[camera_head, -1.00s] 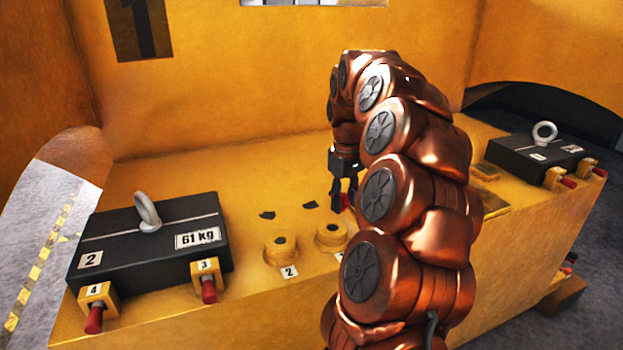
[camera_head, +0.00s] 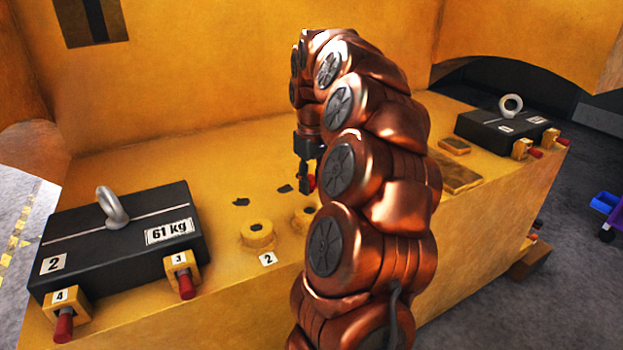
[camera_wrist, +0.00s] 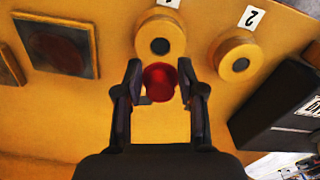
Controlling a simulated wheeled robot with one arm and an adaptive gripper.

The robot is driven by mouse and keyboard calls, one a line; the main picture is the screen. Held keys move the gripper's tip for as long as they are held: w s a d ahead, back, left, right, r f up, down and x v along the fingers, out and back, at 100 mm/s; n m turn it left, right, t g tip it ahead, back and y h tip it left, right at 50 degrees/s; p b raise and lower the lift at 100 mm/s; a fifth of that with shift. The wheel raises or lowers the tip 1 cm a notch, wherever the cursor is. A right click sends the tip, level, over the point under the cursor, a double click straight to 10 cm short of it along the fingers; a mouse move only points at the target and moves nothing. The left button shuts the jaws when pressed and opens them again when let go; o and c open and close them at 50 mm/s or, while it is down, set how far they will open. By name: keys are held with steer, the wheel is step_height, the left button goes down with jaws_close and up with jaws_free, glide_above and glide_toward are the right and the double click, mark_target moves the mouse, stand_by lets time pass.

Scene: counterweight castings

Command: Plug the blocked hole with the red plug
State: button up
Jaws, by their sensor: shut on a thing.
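My gripper (camera_wrist: 160,85) is shut on a red plug (camera_wrist: 160,80), which sits between its fingertips. In the head view the gripper (camera_head: 307,183) hangs pointing down over the yellow deck, with a bit of the red plug (camera_head: 312,185) showing. Two round yellow bosses with dark centres stand on the deck. One boss (camera_wrist: 160,34) is just beyond the plug in the wrist view; the boss labelled 2 (camera_wrist: 238,60) is to its right. In the head view, boss 2 (camera_head: 258,235) is clear and the other boss (camera_head: 301,219) is partly behind my arm. I cannot tell which hole is blocked.
A black 61 kg block (camera_head: 120,240) with a lifting ring stands at the left, with red-handled pins in yellow brackets. Another black block (camera_head: 500,131) is at the far right. A dark square plate (camera_wrist: 58,44) lies left of the bosses. A yellow wall rises behind.

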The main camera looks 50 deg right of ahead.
mark_target(312, 178)
steer(key=shift+f+b, duration=1.05)
steer(key=shift+f, duration=1.15)
steer(key=shift+f+b, duration=0.9)
steer(key=shift+f, duration=0.3)
stand_by(0.6)
steer(key=o, duration=1)
steer(key=shift+r, duration=0.15)
step_height(312, 178, up, 10)
steer(key=shift+f, duration=0.1)
steer(key=shift+r, duration=1)
